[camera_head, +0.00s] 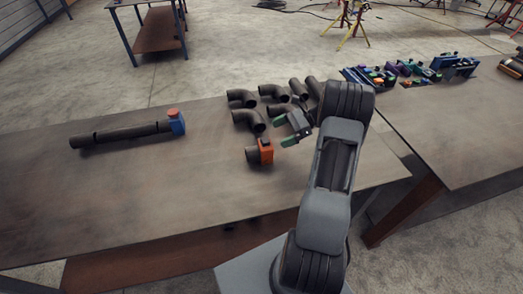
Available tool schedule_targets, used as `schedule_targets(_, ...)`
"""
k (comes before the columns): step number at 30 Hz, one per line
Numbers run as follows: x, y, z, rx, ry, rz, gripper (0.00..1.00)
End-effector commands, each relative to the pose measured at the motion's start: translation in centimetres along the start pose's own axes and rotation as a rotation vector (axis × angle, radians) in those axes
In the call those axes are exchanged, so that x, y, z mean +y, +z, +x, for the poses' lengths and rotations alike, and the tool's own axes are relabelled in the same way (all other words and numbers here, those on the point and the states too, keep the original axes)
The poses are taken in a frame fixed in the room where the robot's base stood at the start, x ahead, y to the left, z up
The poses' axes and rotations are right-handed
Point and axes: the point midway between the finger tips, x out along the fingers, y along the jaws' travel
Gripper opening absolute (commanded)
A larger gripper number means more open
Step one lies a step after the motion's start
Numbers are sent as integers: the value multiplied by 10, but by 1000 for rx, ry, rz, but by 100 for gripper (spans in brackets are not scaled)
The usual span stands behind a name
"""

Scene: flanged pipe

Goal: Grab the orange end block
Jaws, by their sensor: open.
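Several dark pipe elbows (241,98) lie behind my gripper, close to it. The table (130,195) is clear in front and between the long pipe and the elbows. A second table (455,125) at the right holds colored tools (390,73) in trays.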

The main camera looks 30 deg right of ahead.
Motion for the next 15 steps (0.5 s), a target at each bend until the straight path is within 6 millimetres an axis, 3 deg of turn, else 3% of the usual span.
schedule_targets(3, 0, 1, 17, 0, 3, 0, 100)
schedule_targets(15, 0, 2, 48, 0, 5, 1, 100)
